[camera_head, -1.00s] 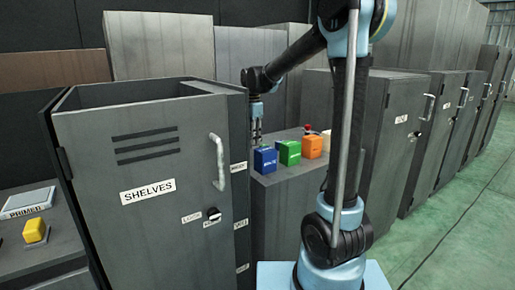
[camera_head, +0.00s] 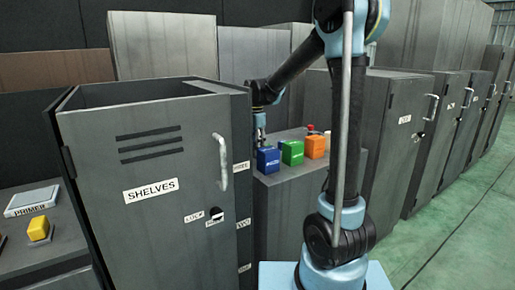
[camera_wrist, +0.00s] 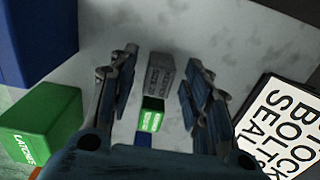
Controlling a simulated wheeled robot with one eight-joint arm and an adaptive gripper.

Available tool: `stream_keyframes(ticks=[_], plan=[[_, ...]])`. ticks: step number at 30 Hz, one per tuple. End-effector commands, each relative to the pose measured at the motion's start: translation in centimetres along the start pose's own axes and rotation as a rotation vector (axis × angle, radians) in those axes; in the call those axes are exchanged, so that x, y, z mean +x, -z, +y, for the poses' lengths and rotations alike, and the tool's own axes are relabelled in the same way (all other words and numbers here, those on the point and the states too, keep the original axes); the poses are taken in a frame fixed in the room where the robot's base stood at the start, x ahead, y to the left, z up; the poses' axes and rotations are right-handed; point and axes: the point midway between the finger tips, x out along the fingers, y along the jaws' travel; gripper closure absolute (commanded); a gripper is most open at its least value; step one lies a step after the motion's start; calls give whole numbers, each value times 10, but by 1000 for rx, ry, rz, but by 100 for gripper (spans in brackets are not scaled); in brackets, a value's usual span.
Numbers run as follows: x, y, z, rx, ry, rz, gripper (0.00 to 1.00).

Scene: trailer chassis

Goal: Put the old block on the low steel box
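My gripper (camera_wrist: 158,85) is open, its two fingers apart with nothing touching them. It also shows in the head view (camera_head: 260,135), just behind the blue block. In the wrist view a small grey block (camera_wrist: 160,70) with lettering I cannot read lies on a pale grey surface between the fingers; it may be the old block. A small green labelled piece (camera_wrist: 151,115) and a blue piece (camera_wrist: 143,139) line up below it. In the head view a low grey steel box (camera_head: 290,215) bears the coloured blocks; I cannot tell whether it is the task's box.
Blue (camera_head: 268,160), green (camera_head: 292,152) and orange (camera_head: 314,146) blocks stand close to my gripper. A tall SHELVES cabinet (camera_head: 150,230) rises to the left. A yellow block (camera_head: 39,229) sits far left. A lettered sign (camera_wrist: 280,125) is at right in the wrist view.

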Motion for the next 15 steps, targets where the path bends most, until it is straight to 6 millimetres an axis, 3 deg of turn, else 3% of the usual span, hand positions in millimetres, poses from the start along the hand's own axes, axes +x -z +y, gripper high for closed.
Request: stream_keyframes(ticks=[8, 15], plan=[[-4, 0, 0, 0, 0, 0, 55], [-33, 0, 0, 0, 0, 0, 55]])
